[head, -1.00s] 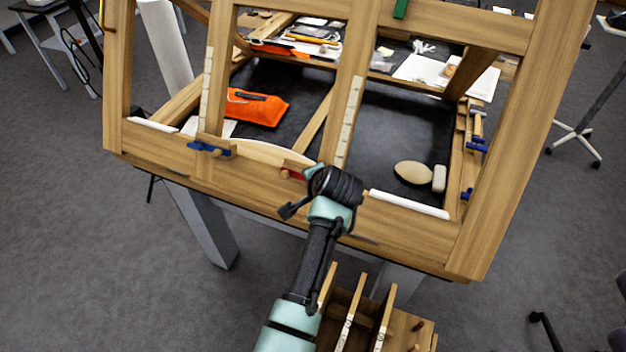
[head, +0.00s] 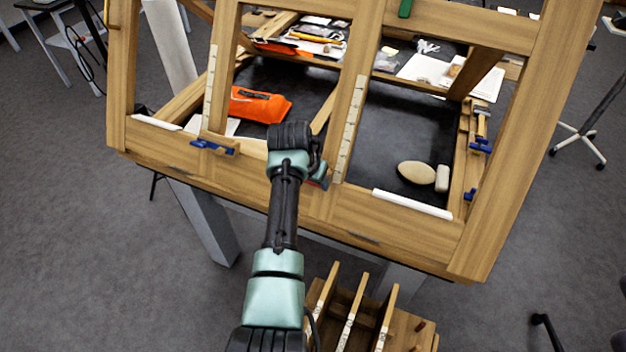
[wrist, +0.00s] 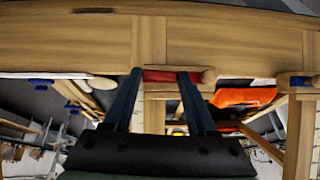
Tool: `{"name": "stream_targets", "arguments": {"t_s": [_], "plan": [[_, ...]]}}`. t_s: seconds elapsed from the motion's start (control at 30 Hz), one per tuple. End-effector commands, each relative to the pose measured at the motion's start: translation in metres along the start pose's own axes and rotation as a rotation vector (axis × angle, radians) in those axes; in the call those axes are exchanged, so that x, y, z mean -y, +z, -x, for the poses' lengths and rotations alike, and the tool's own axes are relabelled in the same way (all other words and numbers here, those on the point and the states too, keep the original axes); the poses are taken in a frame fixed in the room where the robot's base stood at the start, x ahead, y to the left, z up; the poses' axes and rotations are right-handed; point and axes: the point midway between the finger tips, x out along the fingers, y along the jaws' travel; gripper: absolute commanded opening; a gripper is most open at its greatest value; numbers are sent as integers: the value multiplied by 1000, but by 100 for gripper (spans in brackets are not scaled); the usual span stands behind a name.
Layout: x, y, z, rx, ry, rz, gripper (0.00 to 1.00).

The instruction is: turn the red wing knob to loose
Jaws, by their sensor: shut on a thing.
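The red wing knob (wrist: 160,76) is on the front rail of the wooden frame, beside a rounded wooden piece (wrist: 208,76). The red bar lies about level across the picture between the fingertips. In the head view my wrist covers most of the knob; only a small bit of red (head: 320,183) shows at its right. The fingertips are hidden there.
A blue wing knob (head: 212,147) is on the same rail to the left. An orange pouch (head: 258,104), an oval stone-like piece (head: 416,173) and a white bar (head: 412,204) lie around the frame. A wooden rack (head: 350,315) stands below, close to my arm.

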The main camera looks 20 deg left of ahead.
Motion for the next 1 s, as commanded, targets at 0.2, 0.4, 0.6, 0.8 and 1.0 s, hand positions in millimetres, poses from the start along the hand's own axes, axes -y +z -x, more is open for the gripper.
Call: {"name": "stream_targets", "arguments": {"t_s": [0.2, 0.4, 0.6, 0.8, 1.0], "plan": [[0, 5, -3, 12, 36, 53, 2], [0, 5, -3, 12, 45, 67, 2], [0, 6, -3, 13, 45, 68, 2], [0, 5, -3, 12, 44, 67, 74], [0, 3, -2, 7, 42, 65, 88]]}}
